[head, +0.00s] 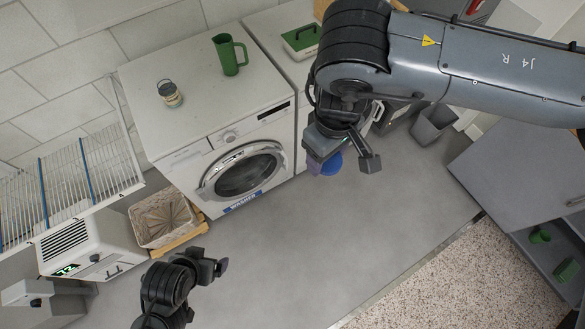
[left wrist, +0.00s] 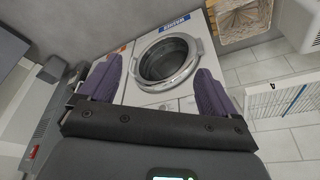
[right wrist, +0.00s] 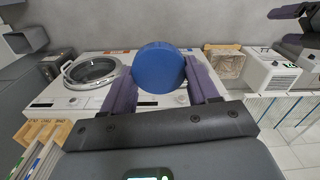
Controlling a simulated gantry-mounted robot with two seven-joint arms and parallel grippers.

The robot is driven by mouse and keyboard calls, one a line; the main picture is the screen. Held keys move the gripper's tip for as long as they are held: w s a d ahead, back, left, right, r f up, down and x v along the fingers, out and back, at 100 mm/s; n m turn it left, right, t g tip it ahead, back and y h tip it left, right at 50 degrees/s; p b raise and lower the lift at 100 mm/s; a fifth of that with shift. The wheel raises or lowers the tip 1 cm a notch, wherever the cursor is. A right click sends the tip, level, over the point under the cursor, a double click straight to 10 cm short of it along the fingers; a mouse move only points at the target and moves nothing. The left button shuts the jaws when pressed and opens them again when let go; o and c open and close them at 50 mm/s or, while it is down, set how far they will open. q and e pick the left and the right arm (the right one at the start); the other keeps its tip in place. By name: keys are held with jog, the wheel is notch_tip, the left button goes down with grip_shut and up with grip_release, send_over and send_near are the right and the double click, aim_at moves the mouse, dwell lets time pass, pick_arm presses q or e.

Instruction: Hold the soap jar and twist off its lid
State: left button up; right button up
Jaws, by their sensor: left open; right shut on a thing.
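A blue round thing (right wrist: 158,67), with a flat disc face, sits between the purple fingers of my right gripper (right wrist: 160,80), which is shut on it. It also shows in the head view (head: 332,163), held up in front of the washers, partly hidden by the gripper. I cannot tell whether it is the whole soap jar or only a lid. My left gripper (head: 218,267) is at the lower left of the head view, well apart from it. In the left wrist view this gripper (left wrist: 158,70) is open and empty, its fingers wide apart.
A white washer (head: 190,125) carries a green pitcher (head: 229,56) and a small jar with a pale label (head: 170,94). A wicker basket (head: 163,218) stands beside it. A grey bin (head: 434,124) is at the right. The grey floor in the middle is clear.

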pick_arm(q)
jog(key=m+t+h, duration=0.5)
jog(key=m+h, duration=0.5)
jog(key=h, duration=0.4)
send_near(328, 161)
jog(key=x, duration=0.6)
jog(key=f+x, duration=0.1)
jog(key=x, duration=0.2)
jog(key=shift+w+d, duration=0.2)
jog(key=shift+w, duration=0.1)
